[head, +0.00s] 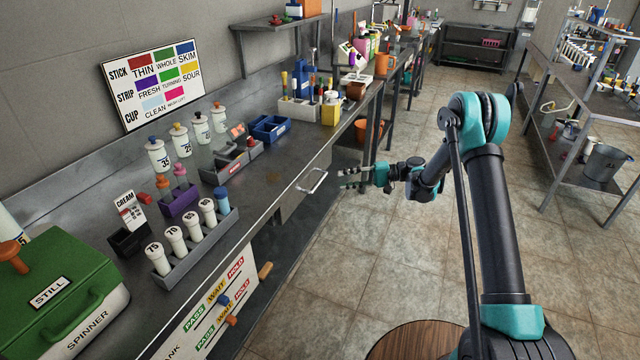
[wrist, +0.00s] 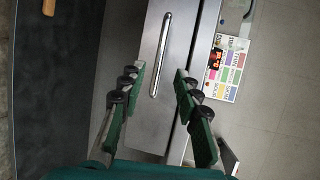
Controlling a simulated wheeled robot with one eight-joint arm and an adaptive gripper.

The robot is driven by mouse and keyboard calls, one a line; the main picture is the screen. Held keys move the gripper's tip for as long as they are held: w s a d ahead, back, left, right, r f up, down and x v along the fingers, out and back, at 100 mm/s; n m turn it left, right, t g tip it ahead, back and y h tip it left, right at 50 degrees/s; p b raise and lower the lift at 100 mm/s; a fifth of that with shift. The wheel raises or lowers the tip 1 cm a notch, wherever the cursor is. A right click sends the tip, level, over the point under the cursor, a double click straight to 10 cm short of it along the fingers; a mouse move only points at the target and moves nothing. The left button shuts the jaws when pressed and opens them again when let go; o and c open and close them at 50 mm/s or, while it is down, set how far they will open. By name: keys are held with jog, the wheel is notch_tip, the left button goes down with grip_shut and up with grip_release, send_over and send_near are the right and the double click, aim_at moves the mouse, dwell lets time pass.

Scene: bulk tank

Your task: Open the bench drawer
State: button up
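The bench drawer (head: 306,187) is a grey metal front under the bench top, with a bright bar handle (head: 312,181). The drawer front looks closed, flush with the bench. My gripper (head: 345,178) is to the right of the handle, pointing left toward it, with a gap between them. In the wrist view the handle (wrist: 160,55) stands upright in the picture, beyond the fingertips and between their lines. My gripper (wrist: 157,78) is open, with its two green-padded fingers apart and nothing between them. Nothing hides the handle.
The metal bench (head: 250,190) runs along the left wall, carrying a grey bottle rack (head: 195,249), a blue bin (head: 271,128) and a green spinner box (head: 60,290). The tiled floor (head: 360,270) in front is clear. A shelf rack (head: 560,150) stands at the right.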

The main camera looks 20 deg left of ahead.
aim_at(320, 181)
jog(key=x, duration=1)
grip_shut()
